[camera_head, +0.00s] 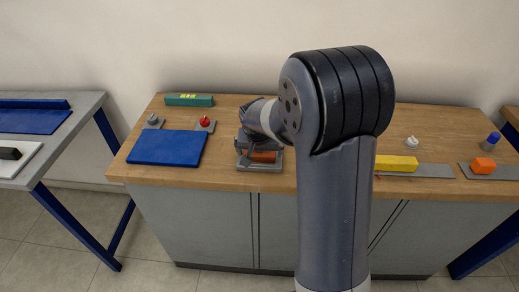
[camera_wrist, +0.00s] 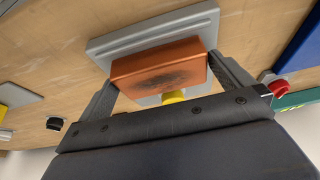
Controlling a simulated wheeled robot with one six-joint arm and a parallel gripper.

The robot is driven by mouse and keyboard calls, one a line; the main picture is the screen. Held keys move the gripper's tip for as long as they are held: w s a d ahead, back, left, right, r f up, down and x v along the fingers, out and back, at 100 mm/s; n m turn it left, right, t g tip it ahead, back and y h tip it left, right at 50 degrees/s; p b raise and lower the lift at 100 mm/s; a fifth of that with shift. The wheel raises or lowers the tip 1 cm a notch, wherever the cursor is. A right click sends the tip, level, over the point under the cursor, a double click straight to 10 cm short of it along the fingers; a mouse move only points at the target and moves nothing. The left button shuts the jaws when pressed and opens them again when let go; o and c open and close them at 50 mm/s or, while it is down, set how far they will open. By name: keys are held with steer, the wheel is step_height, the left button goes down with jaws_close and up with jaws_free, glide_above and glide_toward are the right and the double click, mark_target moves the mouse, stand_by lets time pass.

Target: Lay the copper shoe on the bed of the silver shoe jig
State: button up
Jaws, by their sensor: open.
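The copper shoe (camera_head: 264,157), an orange-brown block with a dark smudge on its face, is at the silver shoe jig (camera_head: 259,168) on the wooden bench. In the wrist view the shoe (camera_wrist: 150,68) lies over the grey jig plate (camera_wrist: 108,43), which shows along its far edge. My gripper (camera_wrist: 162,74) is open, with one finger at each end of the shoe. In the head view my arm and gripper partly hide the jig. Whether the shoe sits fully flat on the bed cannot be told. A yellow part (camera_wrist: 173,96) shows beside the shoe.
A blue mat (camera_head: 167,148), a red knob on a grey plate (camera_head: 205,124) and a green box (camera_head: 189,100) lie left of the jig. A yellow block (camera_head: 396,163) and an orange block (camera_head: 483,165) are to the right. My arm hides the bench's middle.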

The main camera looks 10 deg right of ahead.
steer(key=v, duration=1.1)
steer(key=shift+w, duration=0.1)
steer(key=x, duration=1)
steer(key=shift+w+f, duration=0.1)
steer(key=shift+f, duration=0.2)
steer(key=shift+w, duration=0.1)
steer(key=shift+r+p, duration=0.1)
steer(key=shift+p, duration=0.2)
